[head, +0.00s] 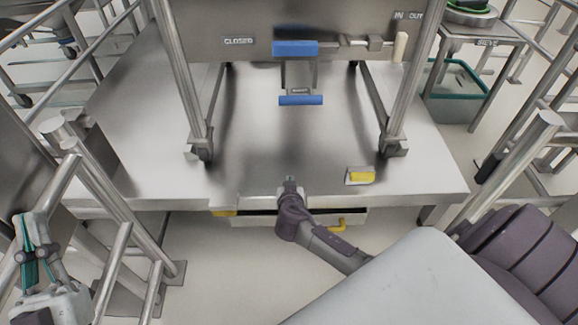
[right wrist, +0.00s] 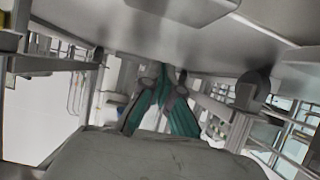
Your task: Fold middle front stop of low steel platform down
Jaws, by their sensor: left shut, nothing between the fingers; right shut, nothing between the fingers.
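The low steel platform (head: 140,130) fills the middle of the head view. A yellow piece (head: 361,176) sits in a small plate on its top near the front edge, right of centre. My left gripper (head: 30,222) is shut and empty at the lower left. My right gripper (right wrist: 165,70) is shut and empty, its teal fingers close below a steel surface.
A steel bin frame (head: 350,30) with blue handles (head: 301,100) stands on casters on the platform. Steel railings (head: 120,210) flank the lower left, with more rails (head: 520,145) at right.

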